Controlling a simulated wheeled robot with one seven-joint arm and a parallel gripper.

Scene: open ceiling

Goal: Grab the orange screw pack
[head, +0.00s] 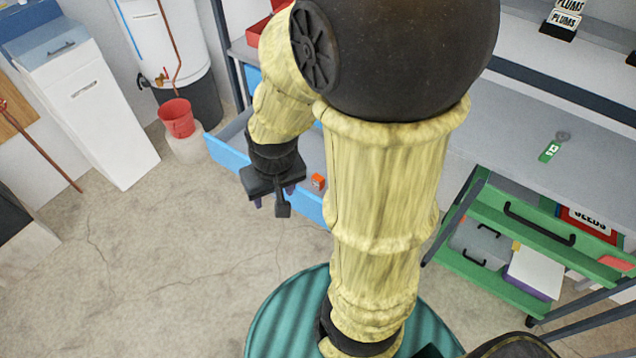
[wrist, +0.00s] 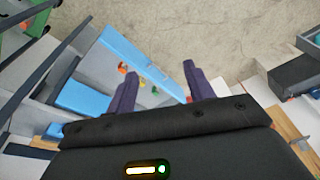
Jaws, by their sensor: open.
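The orange screw pack (head: 318,181) is a small orange box in the open blue drawer (head: 228,152), just right of my gripper in the head view. In the wrist view a small orange item (wrist: 122,68), which looks like the pack, lies in the drawer (wrist: 120,48) near the left finger. My gripper (head: 273,197) points down over the drawer area, apart from the pack. In the wrist view its two purple fingers (wrist: 161,70) are spread, with nothing held between them. My arm hides part of the drawer in the head view.
Small red and green items lie near the orange one in the wrist view. A grey workbench (head: 520,150) and an open green drawer (head: 500,215) stand at the right. A red bucket (head: 177,118) is at the left. The concrete floor (head: 150,260) in front is clear.

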